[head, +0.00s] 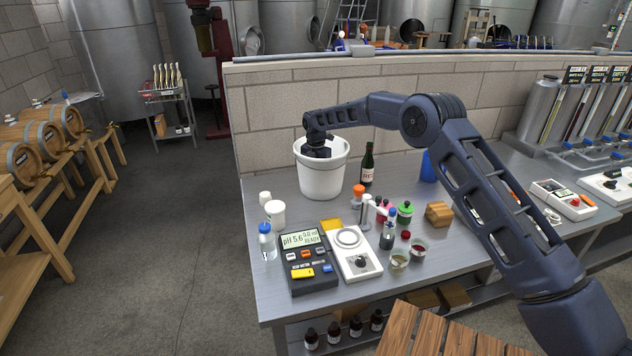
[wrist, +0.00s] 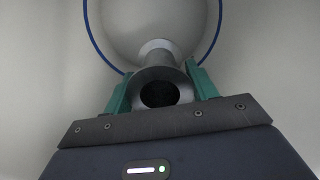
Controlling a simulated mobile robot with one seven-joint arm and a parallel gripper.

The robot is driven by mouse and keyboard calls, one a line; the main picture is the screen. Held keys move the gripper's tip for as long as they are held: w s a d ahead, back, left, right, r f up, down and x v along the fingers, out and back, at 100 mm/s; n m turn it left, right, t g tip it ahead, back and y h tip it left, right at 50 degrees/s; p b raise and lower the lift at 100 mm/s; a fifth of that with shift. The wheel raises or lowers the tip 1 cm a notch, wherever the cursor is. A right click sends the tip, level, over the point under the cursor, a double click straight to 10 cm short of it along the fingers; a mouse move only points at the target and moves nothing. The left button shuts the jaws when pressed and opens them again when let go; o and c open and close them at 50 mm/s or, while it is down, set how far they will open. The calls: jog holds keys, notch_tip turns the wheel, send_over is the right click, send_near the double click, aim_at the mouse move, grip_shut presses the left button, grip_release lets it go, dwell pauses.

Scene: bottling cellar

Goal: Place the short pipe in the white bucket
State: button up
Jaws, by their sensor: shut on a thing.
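The white bucket (head: 321,180) stands upright on the grey bench near the wall in the head view. My gripper (head: 318,152) is over the bucket's open top, pointing down, with its fingertips hidden by the bucket's rim. In the wrist view, the green fingers of my gripper (wrist: 160,88) are shut on the short pipe (wrist: 155,73), a grey tube with a flared end and a dark round opening. Pale surfaces and a blue ring lie beyond it. I cannot tell whether the pipe touches the bucket. The pipe is hidden in the head view.
A dark green bottle (head: 367,165) stands close to the bucket's right. A pH meter (head: 306,262), a scale (head: 356,262) and several small jars and bottles are at the front. The brick wall (head: 275,110) rises behind. Bare bench lies left of the bucket.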

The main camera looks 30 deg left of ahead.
jog(key=shift+f, duration=2.35)
jog(key=shift+f, duration=0.1)
jog(key=o, duration=1.1)
jog(key=shift+o, duration=0.2)
notch_tip(320, 180, up, 12)
jog(key=shift+r, duration=0.1)
